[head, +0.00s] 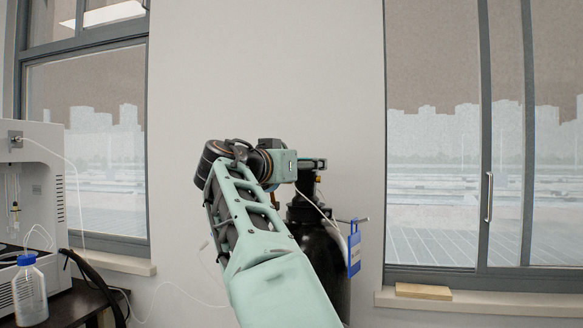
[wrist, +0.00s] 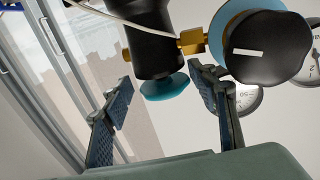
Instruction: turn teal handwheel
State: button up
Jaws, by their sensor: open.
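The teal handwheel (wrist: 165,87) shows in the wrist view as a small round disc on the end of a dark valve body (wrist: 152,40). My gripper (wrist: 161,79) is open, with one finger to the left of the handwheel and one to its right. The left finger stands clear of it, with a visible gap. The right finger is closer, and I cannot tell whether it touches. In the head view my arm hides most of the gripper and valve, above the black gas cylinder (head: 322,245).
A regulator with a large black knob (wrist: 270,48) and gauges (wrist: 247,98) sits right beside my right finger. A white tube (wrist: 120,18) crosses the valve. A blue tag (head: 354,252) hangs by the cylinder. A bench with a blue-capped bottle (head: 29,290) stands left; windows flank the wall.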

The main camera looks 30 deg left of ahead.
jog(key=s, duration=0.7)
jog(key=shift+s, duration=0.25)
